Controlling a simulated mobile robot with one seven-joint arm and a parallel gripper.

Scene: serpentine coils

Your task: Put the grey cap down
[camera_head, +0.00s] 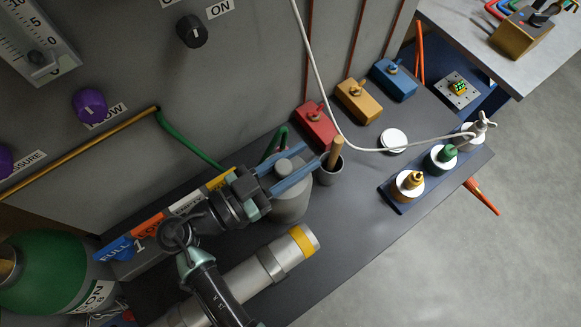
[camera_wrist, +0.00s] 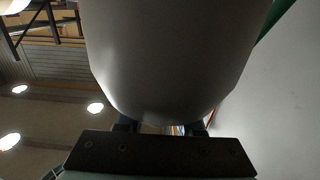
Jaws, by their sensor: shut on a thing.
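The grey cap (camera_head: 290,203) is a large, smooth, rounded grey body with a small knob on top, over the dark bench. My gripper (camera_head: 309,163) is shut on it, with one blue finger on each side of its upper part. In the wrist view the cap (camera_wrist: 178,60) fills the upper middle, beyond the dark gripper base, and hides most of the fingers. I cannot tell whether its lower end touches the bench.
A silver cylinder with a yellow band (camera_head: 302,241) lies in front. Red (camera_head: 315,128), yellow and blue valve blocks line the back. A blue tray (camera_head: 402,203) holds several bottles. Bare bench (camera_head: 345,222) lies between.

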